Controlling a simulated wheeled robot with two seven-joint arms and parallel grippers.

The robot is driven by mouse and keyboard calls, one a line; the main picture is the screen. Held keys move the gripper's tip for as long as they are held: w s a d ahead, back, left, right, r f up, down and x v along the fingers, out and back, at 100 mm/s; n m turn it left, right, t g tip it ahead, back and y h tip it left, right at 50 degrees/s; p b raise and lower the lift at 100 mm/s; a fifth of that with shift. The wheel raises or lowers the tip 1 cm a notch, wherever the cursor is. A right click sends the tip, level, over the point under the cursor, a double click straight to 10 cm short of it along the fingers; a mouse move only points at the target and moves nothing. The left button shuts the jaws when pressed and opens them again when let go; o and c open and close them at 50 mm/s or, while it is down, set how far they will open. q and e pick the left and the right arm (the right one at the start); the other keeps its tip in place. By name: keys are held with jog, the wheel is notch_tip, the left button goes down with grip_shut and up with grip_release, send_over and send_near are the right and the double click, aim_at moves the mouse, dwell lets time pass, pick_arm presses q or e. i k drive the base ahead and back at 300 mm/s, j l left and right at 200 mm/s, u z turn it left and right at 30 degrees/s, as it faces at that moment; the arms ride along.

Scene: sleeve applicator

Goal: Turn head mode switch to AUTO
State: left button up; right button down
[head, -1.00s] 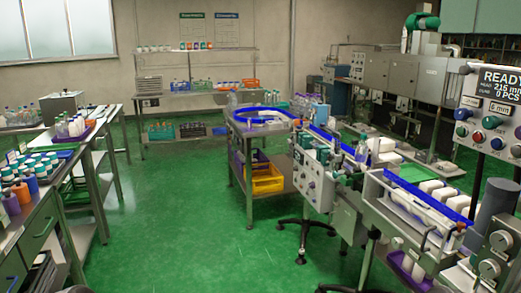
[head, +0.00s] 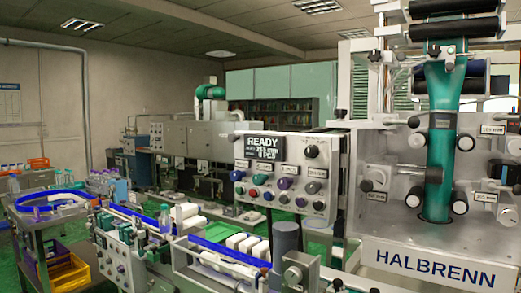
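A grey control panel (head: 287,177) stands near the middle of the head view, with a dark display (head: 264,147) reading READY. Below the display are small labels and several coloured buttons and knobs. A black rotary knob (head: 312,151) sits at the panel's upper right. Which control is the head mode switch cannot be told, as the labels are too small to read. To the right is the machine head marked HALBRENN (head: 434,267), with a green sleeve film (head: 439,130) running down through its rollers. Neither of my grippers is in view.
A conveyor (head: 222,262) with blue rails and white blocks runs in front of the panel. A dark grey cylinder (head: 286,242) stands just below the panel. A round blue-rimmed table (head: 48,200) is at left, with a yellow crate (head: 70,272) beneath.

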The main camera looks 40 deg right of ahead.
aim_at(312, 151)
jog(key=z, duration=1.45)
